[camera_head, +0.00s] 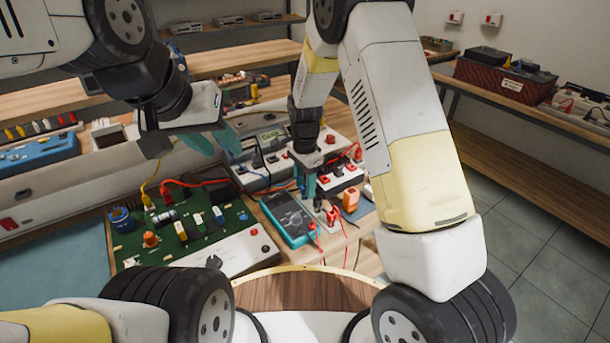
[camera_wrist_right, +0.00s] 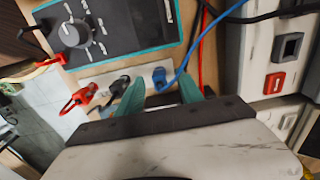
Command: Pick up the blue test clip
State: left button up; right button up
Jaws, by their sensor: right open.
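The blue test clip (camera_wrist_right: 160,77) stands on a pale strip in the right wrist view, with a blue cable running up and right from it. My right gripper (camera_wrist_right: 162,92) is open, with one teal finger on either side of the clip's line; whether they touch it I cannot tell. In the head view my right gripper (camera_head: 310,187) points down beside the teal multimeter (camera_head: 290,218), and the blue clip cannot be made out there. My left gripper (camera_head: 212,140) hangs over the back of the bench, well away; its finger gap is unclear.
A black clip (camera_wrist_right: 120,87) and a red clip (camera_wrist_right: 82,98) sit left of the blue one on the strip. A switch box (camera_wrist_right: 275,70) stands close on the right. A green circuit board (camera_head: 180,232) lies left of the multimeter. Red and black cables cross nearby.

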jog(key=shift+f, duration=0.7)
grip_shut()
jog(key=shift+r, duration=0.1)
jog(key=shift+r, duration=0.5)
notch_tip(320, 180, up, 2)
jog(key=shift+r, duration=0.2)
jog(key=s+a, duration=0.2)
jog(key=s, duration=0.2)
jog(key=s+a+r, duration=0.1)
jog(key=s+a, duration=0.1)
jog(key=s, duration=0.3)
jog(key=s+a, duration=0.3)
jog(key=s, duration=0.2)
jog(key=shift+r, duration=0.3)
notch_tip(320, 180, up, 7)
jog(key=shift+s, duration=0.15)
